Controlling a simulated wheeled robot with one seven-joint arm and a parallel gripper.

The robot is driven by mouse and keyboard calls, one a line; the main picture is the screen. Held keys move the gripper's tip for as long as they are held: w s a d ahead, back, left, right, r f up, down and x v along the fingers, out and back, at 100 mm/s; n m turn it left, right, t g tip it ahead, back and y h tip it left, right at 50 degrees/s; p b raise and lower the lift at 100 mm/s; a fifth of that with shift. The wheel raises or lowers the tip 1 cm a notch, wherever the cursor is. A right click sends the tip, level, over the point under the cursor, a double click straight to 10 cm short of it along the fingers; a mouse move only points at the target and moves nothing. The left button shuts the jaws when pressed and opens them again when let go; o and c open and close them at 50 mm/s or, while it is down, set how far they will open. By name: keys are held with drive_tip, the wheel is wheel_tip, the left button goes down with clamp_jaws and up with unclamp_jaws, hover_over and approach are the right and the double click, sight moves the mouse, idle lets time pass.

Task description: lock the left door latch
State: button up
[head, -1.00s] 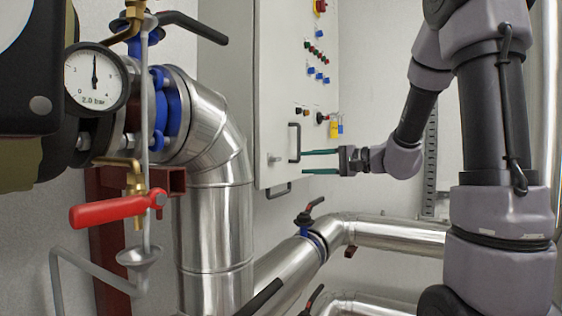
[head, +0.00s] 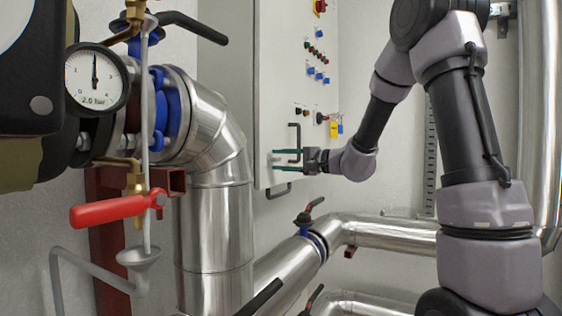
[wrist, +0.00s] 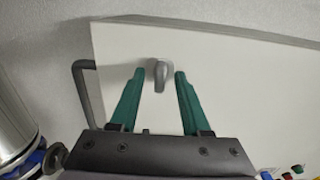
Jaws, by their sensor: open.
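The door latch (wrist: 159,76) is a small grey knob with a short lever on the white cabinet door (wrist: 235,85). In the wrist view its lever points toward the bottom of the picture. My gripper (wrist: 160,74) is open, with one green fingertip on each side of the latch and a visible gap to each. In the head view my gripper (head: 274,160) reaches from the right to the lower part of the cabinet door (head: 268,90). The latch cannot be made out clearly there, between the fingertips.
A dark bar handle (head: 298,138) stands out just above my fingers, and another (head: 279,191) lies below. Coloured buttons (head: 317,58) and a yellow padlock-like tag (head: 333,129) are higher on the cabinet. Steel pipes (head: 390,234) run below; a large insulated pipe (head: 215,220) stands left.

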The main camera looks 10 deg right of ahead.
clamp_jaws()
idle(0.3)
drive_tip(key=m, duration=0.4)
drive_tip(key=shift+m, duration=0.4)
drive_tip(key=m, duration=0.9)
drive_tip(key=shift+m, duration=1.9)
